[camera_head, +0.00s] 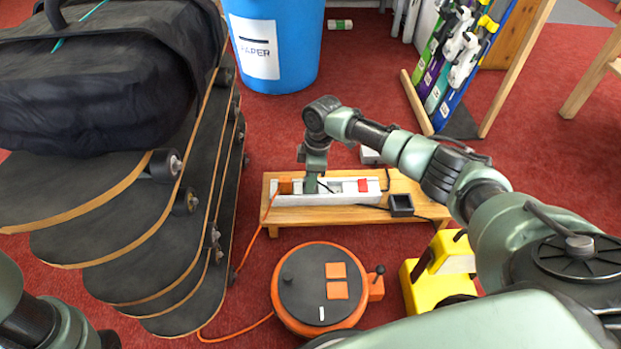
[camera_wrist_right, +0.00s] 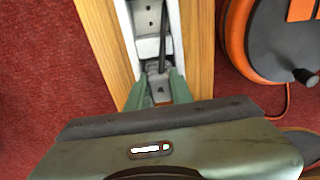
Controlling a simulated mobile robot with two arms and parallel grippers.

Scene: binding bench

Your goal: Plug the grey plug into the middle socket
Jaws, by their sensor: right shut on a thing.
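A white socket strip (camera_head: 340,199) lies on a low wooden bench (camera_head: 420,188) in the head view, with an orange plug (camera_head: 285,186) at its left end and a red switch (camera_head: 363,185) near its right end. My right gripper (camera_head: 311,186) reaches down onto the strip, just right of the orange plug. In the right wrist view its green fingers (camera_wrist_right: 157,88) are shut on the grey plug (camera_wrist_right: 157,79), whose dark cable runs up over the strip. The fingers hide most of the plug; I cannot tell whether it is seated. My left gripper is out of view.
A black adapter (camera_head: 401,205) sits on the bench's right part. An orange cable reel (camera_head: 327,288) stands in front, beside a yellow object (camera_head: 440,270). Stacked skateboards (camera_head: 150,240) fill the left. A blue paper bin (camera_head: 300,50) stands behind.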

